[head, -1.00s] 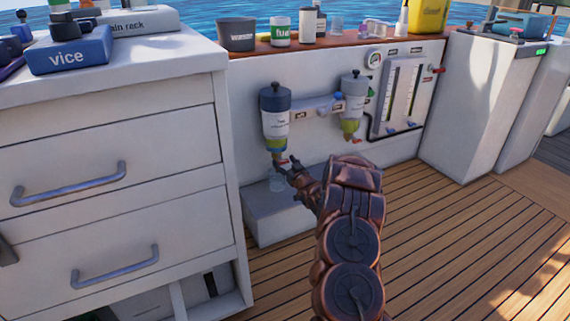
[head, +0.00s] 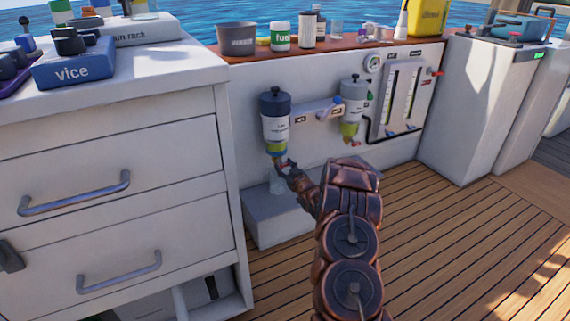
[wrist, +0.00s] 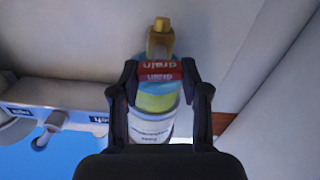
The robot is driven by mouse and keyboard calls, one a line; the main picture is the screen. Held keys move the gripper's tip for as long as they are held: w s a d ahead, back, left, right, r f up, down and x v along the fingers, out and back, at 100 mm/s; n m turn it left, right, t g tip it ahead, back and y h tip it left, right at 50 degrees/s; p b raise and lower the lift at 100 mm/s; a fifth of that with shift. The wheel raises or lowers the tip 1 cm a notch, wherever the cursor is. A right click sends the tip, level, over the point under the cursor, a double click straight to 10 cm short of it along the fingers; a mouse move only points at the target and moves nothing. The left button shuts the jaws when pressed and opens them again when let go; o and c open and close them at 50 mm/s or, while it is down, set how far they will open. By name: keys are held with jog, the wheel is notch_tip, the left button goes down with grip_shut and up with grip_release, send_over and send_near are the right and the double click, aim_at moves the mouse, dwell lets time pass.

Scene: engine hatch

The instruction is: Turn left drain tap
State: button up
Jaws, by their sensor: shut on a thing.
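The left filter (head: 276,122) has a dark blue cap, a white labelled body and a yellow-green bowl. It hangs on the white wall panel. In the head view my gripper (head: 284,167) is just below the left bowl, and the tap is mostly hidden there.
A clear jar (head: 276,183) stands on the white step (head: 290,216) beneath the left filter. A second filter (head: 352,105) hangs to the right, with a small lever (head: 327,112) between them. A drawer cabinet (head: 110,180) stands close on the left. Deck is open at right.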

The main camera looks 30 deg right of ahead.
jog(key=n+p, duration=0.2)
jog(key=p, duration=0.1)
jog(key=n+p, duration=0.3)
jog(key=shift+a+r+n, duration=0.15)
jog(key=shift+n, duration=0.15)
jog(key=n+p, duration=0.4)
jog(key=shift+a+p, duration=0.1)
jog(key=shift+p, duration=0.3)
jog(key=n+p, duration=0.3)
jog(key=shift+w, duration=0.1)
jog(key=n+p, duration=0.1)
jog(key=p, duration=0.1)
jog(key=n+p, duration=0.2)
jog(key=p, duration=0.1)
jog(key=shift+f+n, duration=0.3)
jog(key=shift+p, duration=0.3)
jog(key=o, duration=1.1)
jog(key=shift+f, duration=0.1)
jog(key=shift+o, duration=0.2)
